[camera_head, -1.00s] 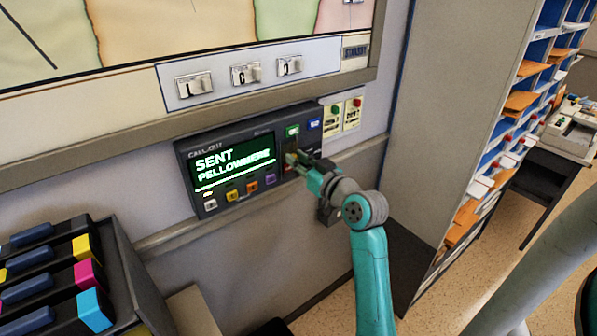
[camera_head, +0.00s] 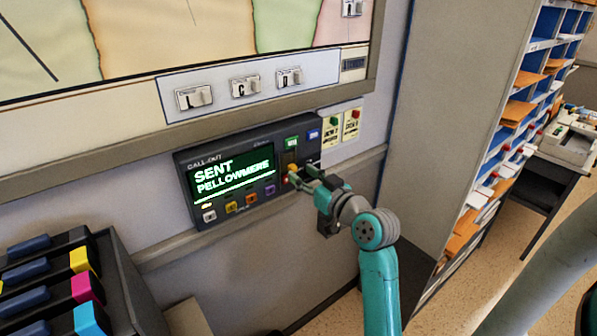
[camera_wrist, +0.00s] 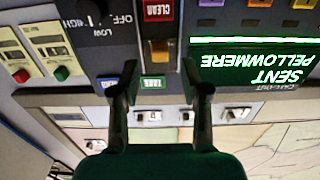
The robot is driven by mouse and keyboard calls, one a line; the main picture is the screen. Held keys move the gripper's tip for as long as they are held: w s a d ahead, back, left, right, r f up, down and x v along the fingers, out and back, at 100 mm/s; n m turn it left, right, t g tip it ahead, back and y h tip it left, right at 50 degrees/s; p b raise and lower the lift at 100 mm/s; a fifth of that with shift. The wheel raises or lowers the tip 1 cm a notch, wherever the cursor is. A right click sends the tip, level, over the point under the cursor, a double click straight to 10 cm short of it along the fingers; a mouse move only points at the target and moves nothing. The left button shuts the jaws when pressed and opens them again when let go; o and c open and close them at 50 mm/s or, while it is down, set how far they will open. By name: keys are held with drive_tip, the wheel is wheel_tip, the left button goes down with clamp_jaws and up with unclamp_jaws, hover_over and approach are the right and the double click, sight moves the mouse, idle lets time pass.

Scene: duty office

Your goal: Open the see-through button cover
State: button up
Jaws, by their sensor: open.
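The call-out panel (camera_head: 186,172) is on the wall, its screen reading SENT PELLOWMERE. In the upside-down wrist view, a red CLEAR button (camera_wrist: 158,10), an amber piece (camera_wrist: 159,51) and a green TAKE button (camera_wrist: 152,83) stand in one column. A dark, glossy strip (camera_wrist: 158,31) lies between the red and amber parts. I cannot clearly tell the see-through cover's outline or its state. My gripper (camera_head: 301,174) is open and empty at the panel's right side. In the wrist view its fingertips (camera_wrist: 159,69) straddle the column near the amber piece; contact cannot be told.
A blue button (camera_wrist: 107,83) and an OFF/HIGH/LOW knob (camera_wrist: 88,12) sit beside the column. Two labelled cards with green and red buttons (camera_head: 343,124) are right of the panel. A map board with a thick frame (camera_head: 130,132) is above. Pigeonhole shelves (camera_head: 530,80) stand right.

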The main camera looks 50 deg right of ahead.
drive_tip(key=v, duration=0.9)
idle(0.3)
drive_tip(key=s+a+f+m+g, duration=0.1)
drive_tip(key=s+a+f, duration=0.2)
drive_tip(key=a+f, duration=0.55)
drive_tip(key=s+a+f+m+g, duration=0.1)
drive_tip(key=s+a+f, duration=0.1)
drive_tip(key=a+f, duration=0.65)
drive_tip(key=s+a+f+n+y, duration=0.2)
drive_tip(key=s+a, duration=0.4)
drive_tip(key=s, duration=0.4)
drive_tip(key=s+a+f+n+y, duration=0.2)
drive_tip(key=s+a, duration=0.5)
drive_tip(key=s, duration=0.4)
drive_tip(key=shift+n+g+y, duration=0.3)
drive_tip(key=shift+n, duration=0.2)
drive_tip(key=shift+f, duration=0.1)
idle(1.5)
